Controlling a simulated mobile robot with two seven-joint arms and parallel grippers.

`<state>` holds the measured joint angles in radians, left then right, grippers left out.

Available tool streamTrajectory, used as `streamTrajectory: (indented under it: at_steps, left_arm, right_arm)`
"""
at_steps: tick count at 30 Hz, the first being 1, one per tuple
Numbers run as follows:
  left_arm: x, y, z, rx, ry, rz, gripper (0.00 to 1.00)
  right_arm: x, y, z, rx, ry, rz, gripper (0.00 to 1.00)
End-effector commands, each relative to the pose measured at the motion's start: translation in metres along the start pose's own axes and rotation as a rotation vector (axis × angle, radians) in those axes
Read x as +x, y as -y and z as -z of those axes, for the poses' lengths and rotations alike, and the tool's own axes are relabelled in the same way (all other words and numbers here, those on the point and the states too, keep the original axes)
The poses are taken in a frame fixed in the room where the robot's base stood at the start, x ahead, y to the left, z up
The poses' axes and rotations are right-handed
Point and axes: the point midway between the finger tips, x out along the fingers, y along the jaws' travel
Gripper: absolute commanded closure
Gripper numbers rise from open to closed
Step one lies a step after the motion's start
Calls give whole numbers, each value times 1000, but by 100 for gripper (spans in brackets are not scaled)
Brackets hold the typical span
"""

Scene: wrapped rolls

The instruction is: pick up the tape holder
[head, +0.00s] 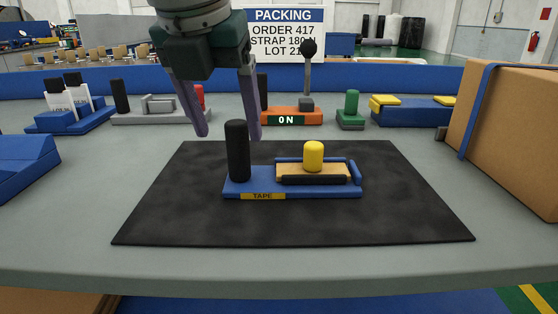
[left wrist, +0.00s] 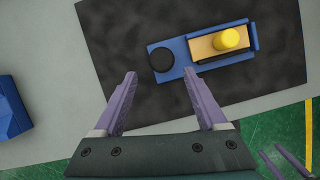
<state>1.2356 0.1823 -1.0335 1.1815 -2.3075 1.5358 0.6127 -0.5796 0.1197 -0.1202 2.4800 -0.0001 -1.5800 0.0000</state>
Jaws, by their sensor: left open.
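The tape holder (head: 300,190) lies on a black mat (head: 200,222). It has a blue base with a yellow TAPE label, an upright black post (head: 238,155) at its left end and a yellow knob (head: 313,155) on a tan plate. My left gripper (head: 228,136) points down with its fingers apart and empty, close to the post. In the left wrist view the post (left wrist: 161,60) shows just beyond the gap between the fingertips (left wrist: 159,76), with nothing between them. Purple fingers, apparently of my right gripper (left wrist: 280,162), show at the lower right corner of that view.
Behind the mat stand an orange device (head: 290,117) with a tall black-knobbed lever, a green block (head: 350,115) and a grey fixture (head: 165,112). A cardboard box (head: 510,130) with a blue strap stands at right. Blue holders (head: 70,120) stand at left. The mat around the holder is clear.

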Motion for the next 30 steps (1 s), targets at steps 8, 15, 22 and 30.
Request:
streamTrajectory:
  at_steps: [8,15,22,30]
  left_arm:
    - [26,2,-1,1,-1,4,26]
    - [57,4,-4,0,0,6,26]
    - [68,4,-5,3,2,5,26]
    - [68,4,-6,3,2,5,35]
  right_arm:
    - [5,0,-2,0,1,0,50]
    - [14,0,-5,0,1,0,50]
    - [17,1,-6,0,1,0,50]
    - [16,0,-6,0,1,0,50]
